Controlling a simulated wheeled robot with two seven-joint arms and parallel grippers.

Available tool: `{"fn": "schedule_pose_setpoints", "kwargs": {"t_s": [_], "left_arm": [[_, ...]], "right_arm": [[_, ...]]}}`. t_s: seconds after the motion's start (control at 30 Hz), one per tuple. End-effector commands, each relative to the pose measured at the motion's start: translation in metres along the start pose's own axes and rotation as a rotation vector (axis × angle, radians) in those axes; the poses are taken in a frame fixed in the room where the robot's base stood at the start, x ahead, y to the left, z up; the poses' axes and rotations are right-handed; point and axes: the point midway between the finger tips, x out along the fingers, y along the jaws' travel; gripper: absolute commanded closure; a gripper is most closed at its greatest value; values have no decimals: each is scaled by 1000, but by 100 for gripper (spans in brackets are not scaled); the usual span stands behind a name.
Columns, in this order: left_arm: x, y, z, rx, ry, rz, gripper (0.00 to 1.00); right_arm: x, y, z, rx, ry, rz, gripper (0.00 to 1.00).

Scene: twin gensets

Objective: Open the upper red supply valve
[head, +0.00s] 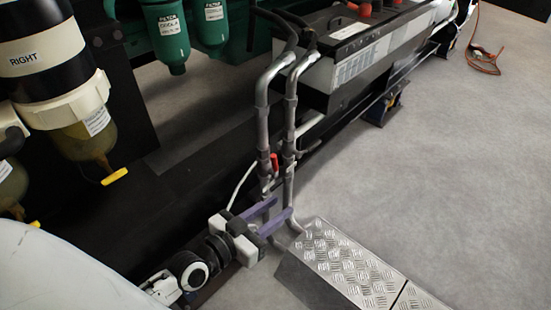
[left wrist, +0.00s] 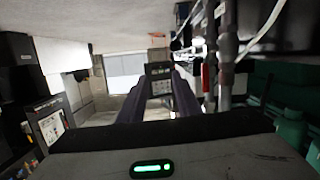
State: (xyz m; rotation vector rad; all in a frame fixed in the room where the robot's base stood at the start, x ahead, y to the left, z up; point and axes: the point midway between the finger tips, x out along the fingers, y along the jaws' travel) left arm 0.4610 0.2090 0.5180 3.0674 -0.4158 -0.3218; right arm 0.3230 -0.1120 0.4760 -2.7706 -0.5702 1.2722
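A small red valve handle (head: 275,161) sits upright against the grey metal pipes (head: 290,130) in the head view. It also shows as a red patch (left wrist: 206,78) right of the fingers in the left wrist view. My left gripper (head: 283,206) has two purple fingers, apart, with nothing seen between them. It is below the red handle, close to the lower ends of the pipes; I cannot tell whether it touches them. In the left wrist view the gripper (left wrist: 162,77) also looks open. I cannot tell if this handle is the upper one. My right gripper is not in view.
A tread-plate step (head: 350,265) lies right of the gripper. A black and grey battery box (head: 355,55) stands behind the pipes. A filter labelled RIGHT (head: 40,60) and green filters (head: 165,35) are at the upper left. Grey floor (head: 450,150) is open at the right.

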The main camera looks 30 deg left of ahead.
Motion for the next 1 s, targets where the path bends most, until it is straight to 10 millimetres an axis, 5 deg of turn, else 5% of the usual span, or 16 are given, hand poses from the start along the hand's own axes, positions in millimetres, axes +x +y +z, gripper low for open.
{"fn": "schedule_pose_setpoints", "kwargs": {"t_s": [0.1, 0.3, 1.0], "left_arm": [[1, -41, -11, 1, 115, -103, 69], [-2, -75, -21, 5, 205, -199, 69], [91, -96, -41, 3, 210, -204, 69]], "right_arm": [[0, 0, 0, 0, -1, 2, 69], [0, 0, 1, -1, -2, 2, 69], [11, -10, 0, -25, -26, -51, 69]]}}
